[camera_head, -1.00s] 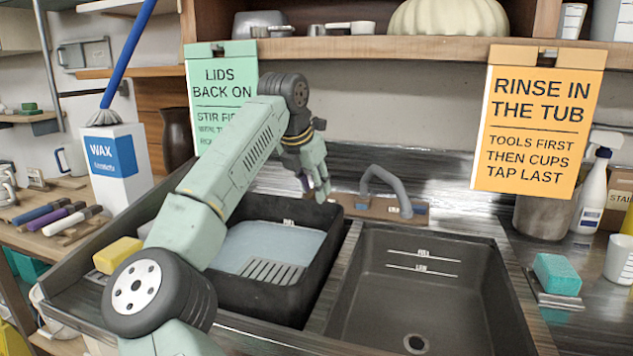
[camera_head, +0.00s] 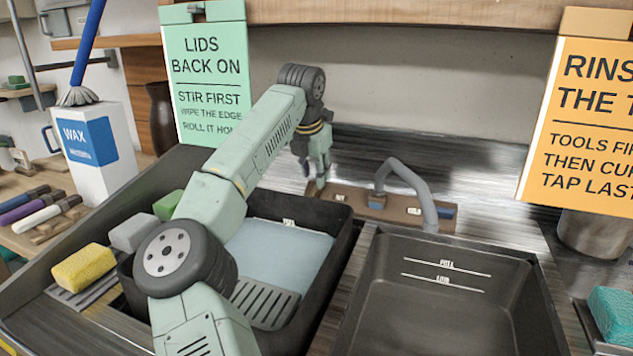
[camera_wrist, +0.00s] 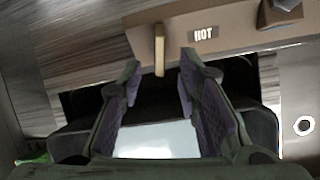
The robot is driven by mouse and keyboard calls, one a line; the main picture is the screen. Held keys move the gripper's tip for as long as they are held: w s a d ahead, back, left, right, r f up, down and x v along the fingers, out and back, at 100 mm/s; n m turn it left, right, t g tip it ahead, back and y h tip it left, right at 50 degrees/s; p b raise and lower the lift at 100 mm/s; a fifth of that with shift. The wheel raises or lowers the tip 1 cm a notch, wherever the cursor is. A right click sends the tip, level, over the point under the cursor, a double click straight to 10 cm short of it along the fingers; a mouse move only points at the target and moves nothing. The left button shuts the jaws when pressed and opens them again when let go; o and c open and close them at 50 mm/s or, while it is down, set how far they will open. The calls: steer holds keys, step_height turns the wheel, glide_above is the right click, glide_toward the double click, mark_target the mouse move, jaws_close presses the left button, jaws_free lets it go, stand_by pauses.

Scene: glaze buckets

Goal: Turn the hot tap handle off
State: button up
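The hot tap handle is a tan lever (camera_wrist: 159,48) beside a HOT label (camera_wrist: 203,33) on the brown tap block (camera_wrist: 120,75). The lever points down toward my gripper in the wrist view. My gripper (camera_wrist: 160,66) is open, its two purple-padded fingers on either side of the lever's end, with gaps visible. Whether either finger touches it, I cannot tell. In the head view my gripper (camera_head: 320,183) is at the left end of the tap block (camera_head: 375,205), and it largely hides the handle there. A grey curved spout (camera_head: 408,178) rises from the block.
A dark tub (camera_head: 345,245) with pale liquid stands below my arm, left of an empty sink (camera_head: 450,300). A yellow sponge (camera_head: 84,268), grey block (camera_head: 133,232) and green block (camera_head: 168,205) lie left. Signs hang behind, green (camera_head: 208,75) and orange (camera_head: 590,120).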

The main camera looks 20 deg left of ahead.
mark_target(317, 191)
steer(key=p+x, duration=0.1)
steer(key=x, duration=0.4)
steer(key=shift+w, duration=0.1)
steer(key=shift+r, duration=0.1)
jaws_close()
stand_by(0.3)
